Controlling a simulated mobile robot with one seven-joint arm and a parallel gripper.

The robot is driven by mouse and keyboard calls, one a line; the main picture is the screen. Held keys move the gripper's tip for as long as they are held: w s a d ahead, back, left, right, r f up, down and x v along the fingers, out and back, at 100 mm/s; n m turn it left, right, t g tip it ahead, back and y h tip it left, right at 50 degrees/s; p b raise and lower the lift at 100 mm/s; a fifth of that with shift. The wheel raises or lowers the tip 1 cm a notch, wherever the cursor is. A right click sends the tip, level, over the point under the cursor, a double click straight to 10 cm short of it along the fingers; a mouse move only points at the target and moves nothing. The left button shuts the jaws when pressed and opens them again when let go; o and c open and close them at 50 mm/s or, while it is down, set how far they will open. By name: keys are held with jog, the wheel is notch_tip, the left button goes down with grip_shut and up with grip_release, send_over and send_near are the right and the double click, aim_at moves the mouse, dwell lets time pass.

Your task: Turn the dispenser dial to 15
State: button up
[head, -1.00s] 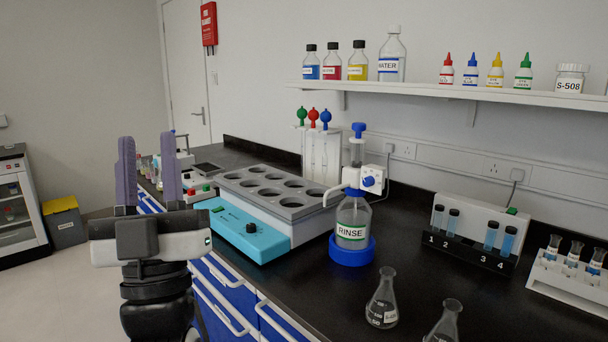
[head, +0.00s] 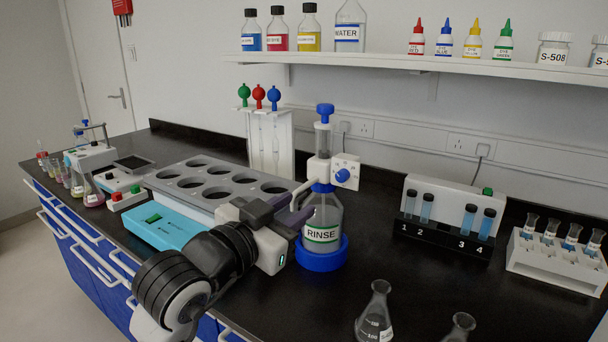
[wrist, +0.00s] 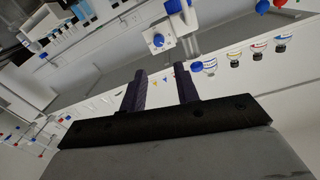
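The dispenser (head: 322,165) sits on top of the RINSE bottle (head: 322,218), which stands in a blue round holder (head: 322,258). It has a blue top knob, a white body and a blue dial (head: 342,175) on its right side. In the wrist view the blue dial (wrist: 158,40) on the white body shows beyond my fingers. Its scale is too small to read. My gripper (head: 297,212) is open and empty, its purple fingers pointing at the dispenser from the left, near the spout. In the wrist view my gripper (wrist: 160,76) has a clear gap between its fingers.
A turquoise and grey block with several wells (head: 215,180) stands left of the bottle, partly behind my arm. Two flasks (head: 376,310) stand at the front right. A vial rack (head: 445,230) is further right. A shelf (head: 430,65) with bottles runs above.

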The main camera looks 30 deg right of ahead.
aim_at(340, 178)
jog(key=p+x, duration=0.2)
jog(key=x, duration=1.1)
jog(key=shift+d+p, duration=0.4)
grip_shut()
jog(key=shift+f+m, duration=0.1)
jog(key=shift+m, duration=0.2)
jog(key=m+b, duration=0.2)
jog(key=m, duration=0.1)
jog(key=shift+f+b, duration=0.1)
jog(key=shift+b, duration=0.25)
jog(key=shift+m+y+b, duration=0.3)
jog(key=shift+m+b, duration=0.85)
jog(key=shift+m, duration=1.35)
